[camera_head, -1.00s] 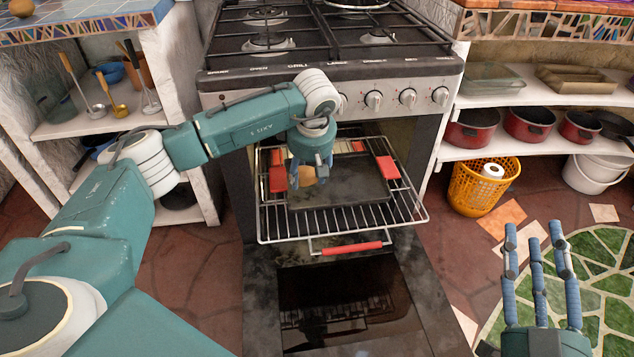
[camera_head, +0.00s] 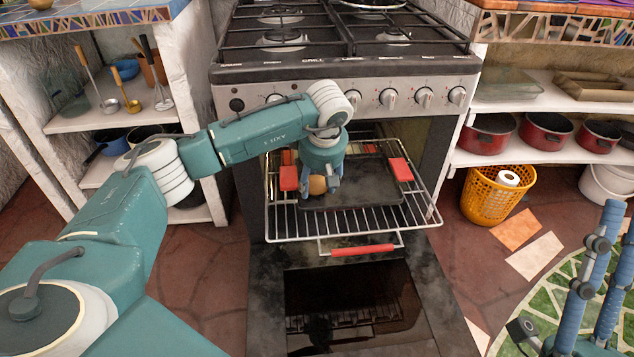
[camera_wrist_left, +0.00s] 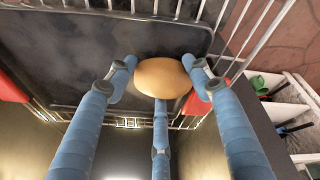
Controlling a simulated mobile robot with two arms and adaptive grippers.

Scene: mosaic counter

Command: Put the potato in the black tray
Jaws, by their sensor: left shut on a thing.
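The potato (camera_head: 317,185) is tan and rounded. My left gripper (camera_head: 322,187) is shut on it, near the left part of the black tray (camera_head: 375,187). The tray lies on the pulled-out oven rack. In the left wrist view the potato (camera_wrist_left: 163,78) sits between the blue fingers (camera_wrist_left: 160,90), with the dark tray (camera_wrist_left: 70,50) behind it. I cannot tell whether the potato touches the tray. My right gripper (camera_head: 602,275) is partly in view at the lower right; its fingers look apart and empty.
The wire rack (camera_head: 290,222) has red pads (camera_head: 401,169) at its sides and a red front bar (camera_head: 363,250). The oven door (camera_head: 350,300) hangs open below. A yellow basket (camera_head: 490,195) stands to the right. Shelves flank the stove.

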